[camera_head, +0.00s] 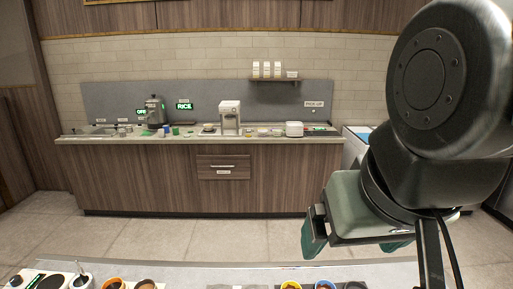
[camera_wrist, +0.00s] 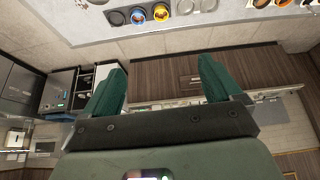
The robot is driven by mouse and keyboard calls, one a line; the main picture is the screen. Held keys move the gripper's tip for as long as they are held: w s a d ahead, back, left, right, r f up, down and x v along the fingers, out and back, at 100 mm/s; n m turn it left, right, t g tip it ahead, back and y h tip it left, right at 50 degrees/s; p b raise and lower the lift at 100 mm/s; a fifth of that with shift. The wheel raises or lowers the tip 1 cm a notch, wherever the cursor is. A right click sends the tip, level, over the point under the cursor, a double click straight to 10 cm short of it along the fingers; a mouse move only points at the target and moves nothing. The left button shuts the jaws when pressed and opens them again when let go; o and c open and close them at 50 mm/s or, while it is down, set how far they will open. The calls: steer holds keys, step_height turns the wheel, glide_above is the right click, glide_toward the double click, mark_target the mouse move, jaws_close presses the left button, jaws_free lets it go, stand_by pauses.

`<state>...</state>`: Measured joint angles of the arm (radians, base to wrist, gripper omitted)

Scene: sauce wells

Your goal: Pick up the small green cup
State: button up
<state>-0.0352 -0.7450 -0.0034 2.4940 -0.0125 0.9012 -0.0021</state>
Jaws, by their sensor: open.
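A small green shape (camera_head: 175,131) stands on the far counter in the head view, beside a small blue one; it looks like a green cup but is too small to tell for sure. My gripper (camera_head: 353,243) is in the air at the right of the head view, far nearer to the camera than that counter. Its two green fingers are spread apart with nothing between them, as the wrist view (camera_wrist: 160,68) also shows. I make out no green cup in the wrist view.
The far counter (camera_head: 250,140) also holds a dark machine (camera_head: 154,112), a white machine (camera_head: 229,117) and a white box (camera_head: 294,129). A near counter (camera_head: 200,275) with several round cups runs along the bottom. Open floor (camera_head: 230,238) lies between the counters.

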stand_by(0.4)
steer(key=w+d+f+n+g+h, duration=0.1)
steer(key=w+d+f+n+g, duration=0.15)
steer(key=w+d+f, duration=0.35)
steer(key=w+d+f+n+g+h, duration=0.1)
steer(key=w+f+n, duration=0.3)
steer(key=f, duration=0.4)
steer(key=shift+s+a+f+n+g+y, duration=0.35)
steer(key=shift+f+n, duration=1.15)
steer(key=shift+f, duration=2.35)
steer(key=shift+s+a+f+n+g+y, duration=0.1)
steer(key=shift+a+f+n+g+y, duration=0.7)
steer(key=shift+f, duration=3.05)
steer(key=shift+s+a+f+n+t+y, duration=0.15)
steer(key=shift+f+n+y, duration=0.4)
steer(key=shift+f+n, duration=2.45)
steer(key=shift+m, duration=0.85)
steer(key=shift+a+f, duration=0.2)
steer(key=shift+f, duration=1.5)
steer(key=shift+a+f, duration=0.2)
steer(key=shift+f, duration=1.5)
